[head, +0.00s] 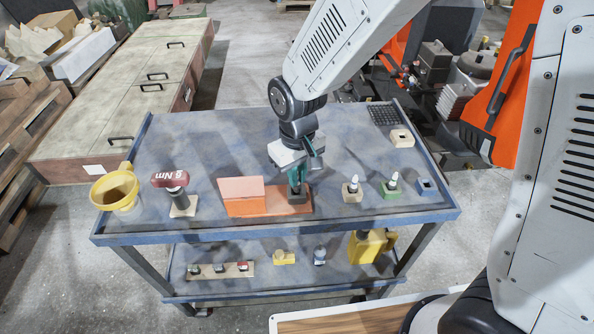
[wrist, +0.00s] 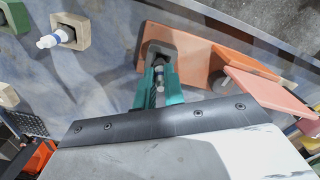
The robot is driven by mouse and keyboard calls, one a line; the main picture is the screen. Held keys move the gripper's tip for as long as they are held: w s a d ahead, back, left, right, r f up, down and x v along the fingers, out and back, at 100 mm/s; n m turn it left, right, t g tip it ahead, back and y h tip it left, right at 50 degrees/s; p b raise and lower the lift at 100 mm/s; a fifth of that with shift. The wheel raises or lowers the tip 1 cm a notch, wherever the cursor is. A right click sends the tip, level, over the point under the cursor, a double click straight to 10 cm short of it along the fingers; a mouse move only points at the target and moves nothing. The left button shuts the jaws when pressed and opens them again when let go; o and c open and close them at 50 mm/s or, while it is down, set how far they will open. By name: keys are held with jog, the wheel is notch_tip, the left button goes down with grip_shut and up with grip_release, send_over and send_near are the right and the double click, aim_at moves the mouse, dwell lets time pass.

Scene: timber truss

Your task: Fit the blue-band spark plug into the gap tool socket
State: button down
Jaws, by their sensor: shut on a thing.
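My gripper (head: 297,184) has teal fingers, which also show in the wrist view (wrist: 159,86). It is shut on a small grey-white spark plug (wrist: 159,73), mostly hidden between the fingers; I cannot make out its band. The plug's end is at the dark gap tool socket (wrist: 158,48), which stands on the orange plate (wrist: 185,40). I cannot tell how deep the plug sits in it. In the head view the fingers come down onto the socket and hide most of it. A white spark plug with a bluish band (wrist: 57,37) stands in a tan holder (head: 352,194).
Right of that stand a green holder (head: 390,192) with a white plug and an empty-looking blue holder (head: 427,188). An orange sloped block (head: 242,195) sits close left of my gripper. A red-headed torque tool (head: 171,180) and yellow funnel (head: 115,190) stand farther left.

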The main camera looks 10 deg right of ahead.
jog(key=shift+f, duration=0.75)
jog(key=c, duration=1.4)
grip_release()
notch_tip(320, 180, up, 8)
jog(key=shift+f, duration=0.1)
jog(key=s+d+r+m, duration=0.2)
jog(key=s+d+r, duration=0.5)
jog(key=s+d, duration=0.2)
jog(key=s+d+r+m+t, duration=0.1)
jog(key=s+d+r+m, duration=0.2)
jog(key=s+d+r, duration=0.4)
jog(key=s+d, duration=0.3)
jog(key=d, duration=0.1)
jog(key=shift+d+m, duration=0.3)
